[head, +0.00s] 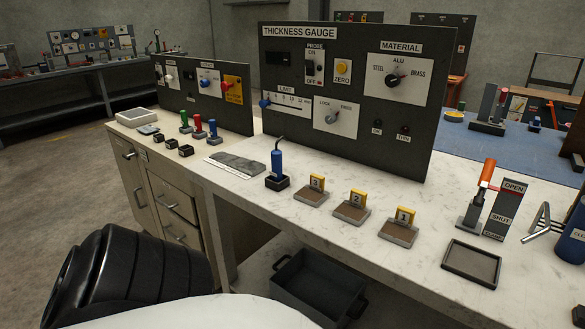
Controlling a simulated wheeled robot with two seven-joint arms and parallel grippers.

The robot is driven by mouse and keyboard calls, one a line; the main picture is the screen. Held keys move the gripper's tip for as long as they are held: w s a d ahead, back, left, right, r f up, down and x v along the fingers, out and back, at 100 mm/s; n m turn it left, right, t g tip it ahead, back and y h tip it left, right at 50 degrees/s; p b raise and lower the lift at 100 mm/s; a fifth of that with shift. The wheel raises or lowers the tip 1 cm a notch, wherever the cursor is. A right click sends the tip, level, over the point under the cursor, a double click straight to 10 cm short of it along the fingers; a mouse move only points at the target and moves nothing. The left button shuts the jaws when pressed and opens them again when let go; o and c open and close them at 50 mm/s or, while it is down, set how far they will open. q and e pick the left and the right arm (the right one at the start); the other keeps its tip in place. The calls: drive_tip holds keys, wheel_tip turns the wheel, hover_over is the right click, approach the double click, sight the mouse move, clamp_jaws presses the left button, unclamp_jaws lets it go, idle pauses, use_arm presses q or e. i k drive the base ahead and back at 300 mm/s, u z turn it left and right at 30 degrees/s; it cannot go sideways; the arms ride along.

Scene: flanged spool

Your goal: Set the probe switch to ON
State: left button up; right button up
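The probe switch (314,67) is a small dark switch under the PROBE label on the upright black thickness gauge panel (350,140). ON is marked at its top and OFF at its bottom. It is too small to tell for sure which way its lever lies. Neither of my grippers is in view, so no gripper shows at the switch.
A yellow ZERO button (342,67) sits just right of the switch, with a MATERIAL knob (393,79), LIMIT slider (265,102) and LOCK knob (332,117) around it. On the white bench (335,232), a blue-handled tool (277,163) and several numbered blocks stand before the panel.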

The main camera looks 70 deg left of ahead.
sight(310, 66)
drive_tip(key=u, duration=0.5)
drive_tip(key=k, duration=0.6)
drive_tip(key=u, duration=1.3)
drive_tip(key=i, duration=1.05)
drive_tip(key=u, duration=0.7)
